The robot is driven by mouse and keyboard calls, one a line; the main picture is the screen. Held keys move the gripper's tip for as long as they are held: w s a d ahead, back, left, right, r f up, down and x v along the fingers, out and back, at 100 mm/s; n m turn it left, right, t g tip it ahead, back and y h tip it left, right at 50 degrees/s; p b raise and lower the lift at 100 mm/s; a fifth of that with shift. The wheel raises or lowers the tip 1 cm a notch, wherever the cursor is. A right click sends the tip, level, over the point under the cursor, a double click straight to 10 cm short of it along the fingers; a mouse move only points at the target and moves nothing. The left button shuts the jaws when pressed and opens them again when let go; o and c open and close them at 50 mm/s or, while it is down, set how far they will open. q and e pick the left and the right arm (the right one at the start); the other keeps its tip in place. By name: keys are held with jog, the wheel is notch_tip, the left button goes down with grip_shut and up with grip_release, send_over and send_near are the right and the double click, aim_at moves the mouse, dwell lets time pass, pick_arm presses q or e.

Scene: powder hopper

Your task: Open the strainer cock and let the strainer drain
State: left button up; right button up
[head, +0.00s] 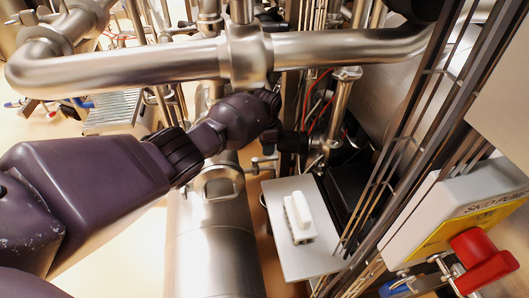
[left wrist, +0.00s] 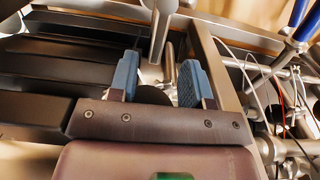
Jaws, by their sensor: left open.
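My left arm reaches in from the left in the head view, and its dark gripper (head: 290,140) is among the pipes behind the thick horizontal pipe. In the left wrist view the two blue-padded fingers (left wrist: 158,82) are apart. A flat steel lever-like piece (left wrist: 160,28) hangs down ahead of the gap between them, with a small metal fitting (left wrist: 169,62) close to the right finger. I cannot tell whether this is the strainer cock, or whether a finger touches it. The strainer cannot be told for certain among the pipework. My right gripper is not in view.
The thick steel pipe (head: 150,68) crosses above my wrist. A large steel cylinder (head: 212,250) stands below. To the right are a white switch (head: 300,215) on a pale plate, dark upright rails, and a red handle (head: 480,260) on a labelled box. Thin wires (left wrist: 262,90) run right of the fingers.

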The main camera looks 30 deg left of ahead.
aim_at(266, 157)
pick_arm(q)
notch_tip(266, 157, up, 5)
jog(key=shift+r+p, duration=0.2)
jog(key=shift+p, duration=0.45)
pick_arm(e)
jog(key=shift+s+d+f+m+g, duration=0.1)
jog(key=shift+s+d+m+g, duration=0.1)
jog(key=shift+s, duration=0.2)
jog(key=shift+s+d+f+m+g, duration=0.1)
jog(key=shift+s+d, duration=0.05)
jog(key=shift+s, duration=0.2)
pick_arm(q)
jog(key=shift+f, duration=0.1)
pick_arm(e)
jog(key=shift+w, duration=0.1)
